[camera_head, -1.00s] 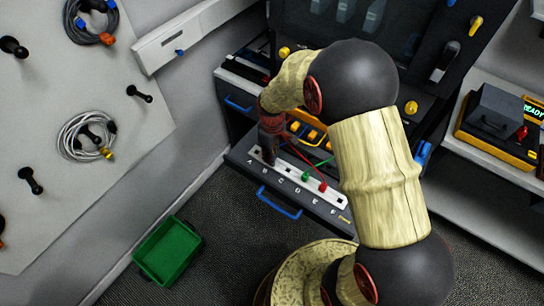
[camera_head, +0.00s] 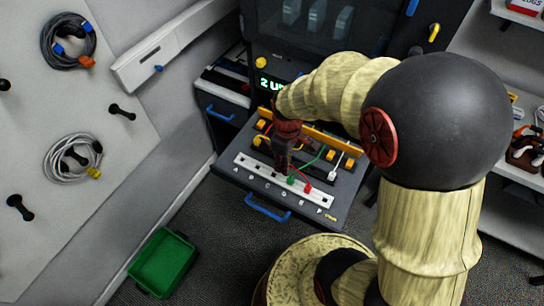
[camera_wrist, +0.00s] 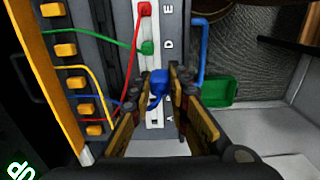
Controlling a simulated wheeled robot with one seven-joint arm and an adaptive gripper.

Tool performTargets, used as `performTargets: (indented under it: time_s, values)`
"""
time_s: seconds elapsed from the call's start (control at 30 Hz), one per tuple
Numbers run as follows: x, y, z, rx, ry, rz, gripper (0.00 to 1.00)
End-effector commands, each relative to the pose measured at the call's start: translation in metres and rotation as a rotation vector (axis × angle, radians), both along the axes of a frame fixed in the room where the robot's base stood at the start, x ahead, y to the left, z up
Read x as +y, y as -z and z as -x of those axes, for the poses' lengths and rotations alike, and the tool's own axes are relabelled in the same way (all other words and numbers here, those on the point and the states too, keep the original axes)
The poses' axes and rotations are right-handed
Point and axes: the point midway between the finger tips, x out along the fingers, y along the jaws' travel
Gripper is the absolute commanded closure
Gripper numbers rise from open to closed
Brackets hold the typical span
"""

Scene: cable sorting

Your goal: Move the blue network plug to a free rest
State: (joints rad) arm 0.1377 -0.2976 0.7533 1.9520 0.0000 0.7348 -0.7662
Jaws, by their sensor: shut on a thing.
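A small blue plug (camera_wrist: 159,82) sits between the fingertips of my gripper (camera_wrist: 158,92) in the wrist view, with a blue cable (camera_wrist: 120,105) running left. My gripper is shut on it, over the white rest strip (camera_wrist: 130,65), between letters A and D. Whether the plug touches the strip cannot be told. In the head view my gripper (camera_head: 283,167) points down at the strip (camera_head: 245,163) and hides the plug. A green plug (camera_wrist: 147,47) stands at D and a red plug (camera_wrist: 144,9) at E. They show in the head view as green (camera_head: 291,180) and red (camera_head: 307,189).
Orange connectors (camera_wrist: 65,50) line the back of the drawer, with green, red, yellow and blue cables. A white plug (camera_head: 337,171) is right of the red one. The drawer's blue handle (camera_head: 267,207) is in front. A green bin (camera_head: 162,262) stands on the floor.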

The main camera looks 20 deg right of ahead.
Motion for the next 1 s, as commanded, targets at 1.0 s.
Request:
performTargets:
  time_s: [1.0]
  values:
    - [-0.007, -0.043, 0.014, -0.001, 0.000, 0.000, 1.00]
